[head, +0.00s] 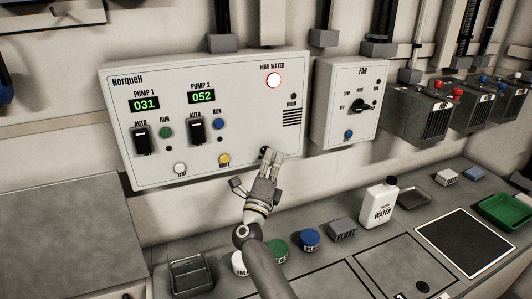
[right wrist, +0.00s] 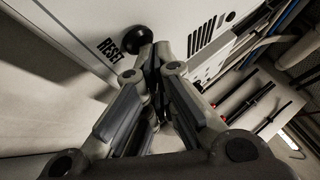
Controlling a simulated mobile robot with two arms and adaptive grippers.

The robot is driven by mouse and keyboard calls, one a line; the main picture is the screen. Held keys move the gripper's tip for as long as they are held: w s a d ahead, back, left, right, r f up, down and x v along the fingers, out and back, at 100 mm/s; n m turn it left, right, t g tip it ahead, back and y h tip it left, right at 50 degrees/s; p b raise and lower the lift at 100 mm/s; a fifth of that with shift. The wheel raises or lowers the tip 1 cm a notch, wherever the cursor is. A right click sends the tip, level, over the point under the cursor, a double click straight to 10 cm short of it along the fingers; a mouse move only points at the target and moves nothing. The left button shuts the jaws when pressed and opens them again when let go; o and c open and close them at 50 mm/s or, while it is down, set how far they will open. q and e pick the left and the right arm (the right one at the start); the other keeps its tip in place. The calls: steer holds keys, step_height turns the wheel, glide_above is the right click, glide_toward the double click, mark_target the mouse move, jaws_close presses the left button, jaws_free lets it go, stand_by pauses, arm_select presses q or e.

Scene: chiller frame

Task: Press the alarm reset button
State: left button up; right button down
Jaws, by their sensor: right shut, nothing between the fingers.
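In the right wrist view the round black button (right wrist: 137,39) stands out beside the RESET label (right wrist: 110,48). My right gripper (right wrist: 155,50) is shut and empty, its fingertips close beside the button. I cannot tell whether they touch it. My left gripper is not in view.
A yellow MUTE button (head: 224,159) and a white TEST button (head: 180,169) sit left of my gripper. The FAN box (head: 349,103) is to the right. Below, a white water bottle (head: 379,203), a blue jar (head: 310,239) and a green-lidded jar (head: 276,251) stand on the counter.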

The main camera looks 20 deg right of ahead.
steer(key=shift+w, duration=0.25)
steer(key=shift+s+r, duration=0.1)
stand_by(0.4)
steer(key=shift+s+p, duration=0.35)
steer(key=shift+s, duration=0.45)
steer(key=s+p, duration=0.2)
steer(key=s, duration=0.3)
steer(key=shift+a+p, duration=0.2)
steer(key=shift+p, duration=0.1)
stand_by(0.6)
